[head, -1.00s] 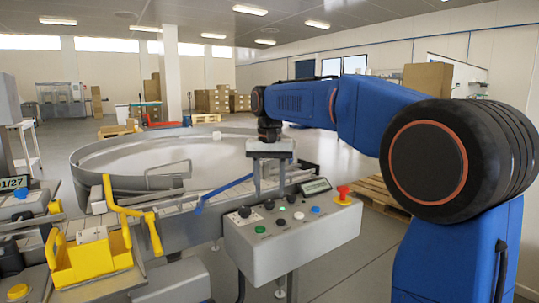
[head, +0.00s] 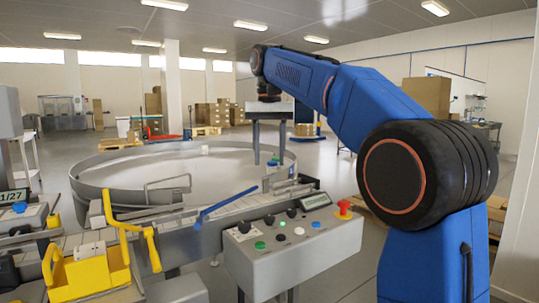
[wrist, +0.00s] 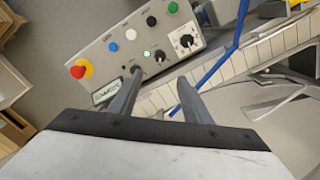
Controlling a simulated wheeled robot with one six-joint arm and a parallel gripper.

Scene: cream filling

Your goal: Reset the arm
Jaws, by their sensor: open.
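My gripper (head: 269,163) hangs from the end of my blue arm in the head view, above the conveyor behind the grey control box. Its two grey fingers point down and stand apart, with nothing between them. In the wrist view the open fingers (wrist: 157,103) point toward the control box and the pale slatted conveyor below. My arm is raised, with its elbow high at the right and its wrist out to the left.
The control box (head: 290,253) has several buttons, knobs and a red emergency stop (head: 344,208). A slatted conveyor (head: 225,218) with a blue bar (head: 225,206) runs behind it. A round metal table (head: 100,200) stands behind left. A yellow fixture (head: 92,275) is at front left.

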